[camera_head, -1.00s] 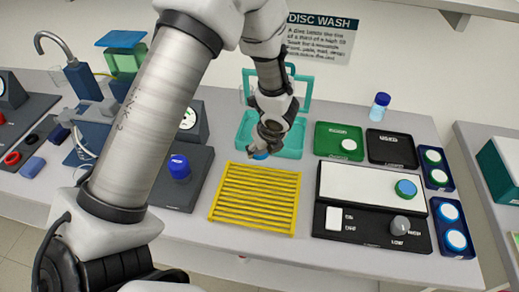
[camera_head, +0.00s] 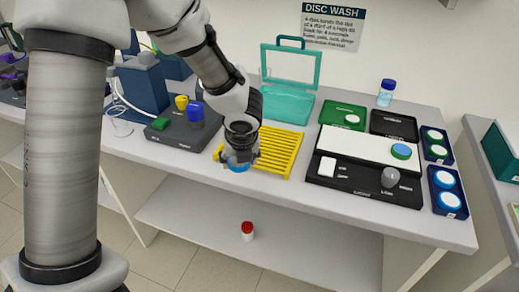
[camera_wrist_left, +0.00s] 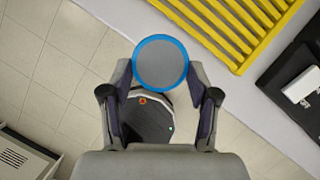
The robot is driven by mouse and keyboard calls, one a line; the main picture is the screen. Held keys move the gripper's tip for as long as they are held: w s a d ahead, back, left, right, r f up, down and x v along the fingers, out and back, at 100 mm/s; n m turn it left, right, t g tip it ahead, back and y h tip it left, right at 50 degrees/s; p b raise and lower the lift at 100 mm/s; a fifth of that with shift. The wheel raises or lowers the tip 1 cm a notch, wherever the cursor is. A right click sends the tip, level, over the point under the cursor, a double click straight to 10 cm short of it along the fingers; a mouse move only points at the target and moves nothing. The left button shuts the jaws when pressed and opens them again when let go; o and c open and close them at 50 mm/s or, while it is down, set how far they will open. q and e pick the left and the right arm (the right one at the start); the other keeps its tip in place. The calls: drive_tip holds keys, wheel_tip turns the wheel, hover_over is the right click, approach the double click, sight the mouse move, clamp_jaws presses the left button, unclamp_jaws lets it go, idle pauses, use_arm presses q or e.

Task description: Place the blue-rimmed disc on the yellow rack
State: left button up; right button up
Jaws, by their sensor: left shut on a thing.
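The blue-rimmed disc (camera_wrist_left: 160,62) has a grey face and is held between the fingers of my left gripper (camera_wrist_left: 160,78). In the head view the gripper (camera_head: 240,157) hangs over the front left part of the yellow rack (camera_head: 279,150), and only a blue sliver of the disc (camera_head: 238,167) shows under it. In the wrist view the slatted rack (camera_wrist_left: 235,25) lies beyond the disc at upper right, and the disc appears over the table edge and floor, apart from the slats. My arm and gripper hide the rack's left part. My right gripper is not in view.
A teal open-lidded box (camera_head: 288,103) is behind. A dark block with knobs (camera_head: 178,131) is left. A red-capped bottle (camera_head: 247,231) stands on the lower shelf.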

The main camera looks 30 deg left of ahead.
use_arm(q)
drive_tip(key=p, duration=0.6)
approach(262, 146)
drive_tip(key=shift+s+a+f, duration=0.15)
drive_tip(key=shift+a+f, duration=0.15)
drive_tip(key=shift+a, duration=0.2)
drive_tip(key=shift+s+a+f, duration=0.15)
drive_tip(key=shift+a+f, duration=0.15)
drive_tip(key=shift+a, duration=0.25)
drive_tip(key=w, duration=0.2)
drive_tip(key=w+a+f, duration=0.1)
drive_tip(key=shift+p, duration=0.35)
wheel_tip(262, 146, down, 3)
drive_tip(key=shift+d+r, duration=0.1)
drive_tip(key=shift+r, duration=0.15)
drive_tip(key=shift+f, duration=0.4)
drive_tip(key=shift+w+f, duration=0.1)
drive_tip(key=shift+f, duration=0.15)
drive_tip(key=o, duration=1.1)
drive_tip(key=shift+c, duration=0.2)
